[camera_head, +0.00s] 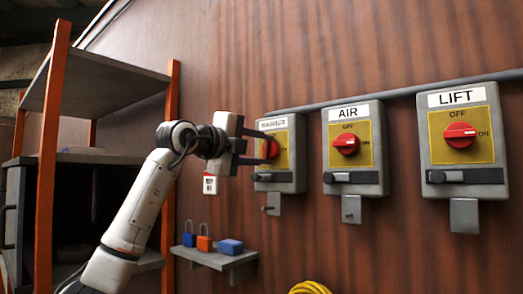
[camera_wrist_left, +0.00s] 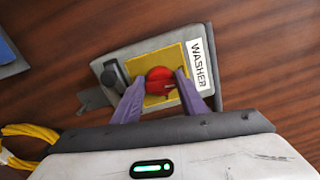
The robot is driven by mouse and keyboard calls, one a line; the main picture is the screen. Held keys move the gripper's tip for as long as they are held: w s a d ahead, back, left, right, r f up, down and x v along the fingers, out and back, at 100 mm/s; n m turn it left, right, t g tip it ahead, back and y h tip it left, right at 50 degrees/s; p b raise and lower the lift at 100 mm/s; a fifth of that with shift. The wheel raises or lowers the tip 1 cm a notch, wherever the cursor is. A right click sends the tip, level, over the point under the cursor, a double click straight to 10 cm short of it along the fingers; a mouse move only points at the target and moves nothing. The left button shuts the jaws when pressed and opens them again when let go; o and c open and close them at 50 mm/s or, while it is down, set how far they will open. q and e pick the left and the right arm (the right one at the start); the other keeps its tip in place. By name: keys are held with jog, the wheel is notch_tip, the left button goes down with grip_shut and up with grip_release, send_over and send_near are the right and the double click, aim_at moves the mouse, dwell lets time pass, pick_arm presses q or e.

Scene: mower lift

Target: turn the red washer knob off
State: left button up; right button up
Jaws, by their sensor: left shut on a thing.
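The red washer knob (camera_head: 270,149) sits on the yellow plate of the grey washer box (camera_head: 284,186), the leftmost of three boxes on the wall. My left gripper (camera_head: 262,148) is at its front, coming in from the left. In the left wrist view the red washer knob (camera_wrist_left: 160,80) lies between the two purple fingers of my left gripper (camera_wrist_left: 160,84), which is shut on it. The label WASHER (camera_wrist_left: 202,64) reads sideways there. I cannot tell which position the knob points to. My right gripper is not in view.
To the right are the AIR box (camera_head: 351,110) and LIFT box (camera_head: 463,180), each with a red knob. A small shelf (camera_head: 215,259) with padlocks is below my left gripper. A yellow coil (camera_head: 310,288) hangs lower down. An orange-posted rack (camera_head: 100,84) stands left.

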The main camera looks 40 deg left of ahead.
pick_arm(q)
jog(key=shift+f+n, duration=0.1)
jog(key=shift+n, duration=0.8)
jog(key=o, duration=1)
jog(key=s, duration=0.3)
jog(key=s+b, duration=0.1)
jog(key=s, duration=0.3)
jog(key=s+b, duration=0.1)
jog(key=s, duration=0.2)
jog(key=shift+s+a, duration=0.15)
jog(key=shift+a, duration=0.25)
